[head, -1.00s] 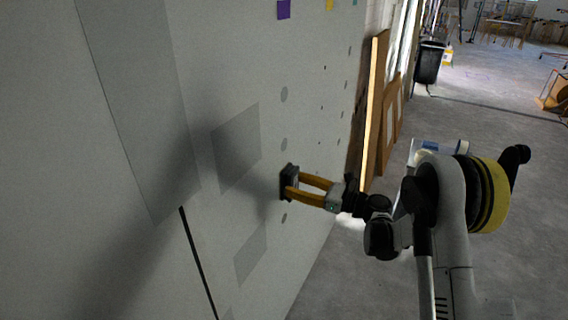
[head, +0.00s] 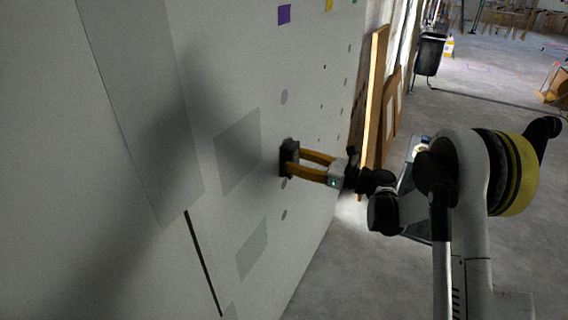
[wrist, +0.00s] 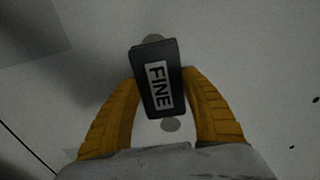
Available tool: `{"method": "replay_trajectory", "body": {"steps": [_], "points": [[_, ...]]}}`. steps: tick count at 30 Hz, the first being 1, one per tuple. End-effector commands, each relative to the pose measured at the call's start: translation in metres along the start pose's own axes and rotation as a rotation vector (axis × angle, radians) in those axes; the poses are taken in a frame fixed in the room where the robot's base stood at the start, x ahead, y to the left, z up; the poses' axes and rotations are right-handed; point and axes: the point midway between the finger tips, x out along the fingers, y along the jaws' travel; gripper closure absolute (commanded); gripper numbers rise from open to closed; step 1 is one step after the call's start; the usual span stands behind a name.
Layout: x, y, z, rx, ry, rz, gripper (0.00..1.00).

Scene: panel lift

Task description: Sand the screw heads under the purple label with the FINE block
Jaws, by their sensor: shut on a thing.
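My gripper (head: 288,160) has yellow fingers shut on a dark block in the head view. The wrist view shows the block (wrist: 153,80) labelled FINE between the fingers. The block is at the wall panel (head: 230,60) and appears to touch it. The purple label (head: 284,14) is near the top of the panel. Below it is a column of round grey spots: one (head: 284,97) above the block and one (head: 284,215) below. In the wrist view, one spot (wrist: 153,40) is partly covered by the block's far end and another (wrist: 171,125) shows at its near end.
A yellow label (head: 329,5) is to the right of the purple one, above columns of smaller dark spots. Grey rectangular patches (head: 238,152) and a dark slot (head: 203,262) mark the panel. Wooden boards (head: 373,110) lean beyond the panel edge. The floor at right is open.

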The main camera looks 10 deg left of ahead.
Motion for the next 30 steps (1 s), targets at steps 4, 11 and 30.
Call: {"method": "replay_trajectory", "body": {"steps": [4,11,30], "points": [[0.000,0.000,0.016,0.000,-0.001,0.000,0.79],[0.001,0.000,0.048,0.000,-0.001,0.000,0.79],[0.002,0.000,0.108,0.000,-0.001,0.001,0.79]]}}
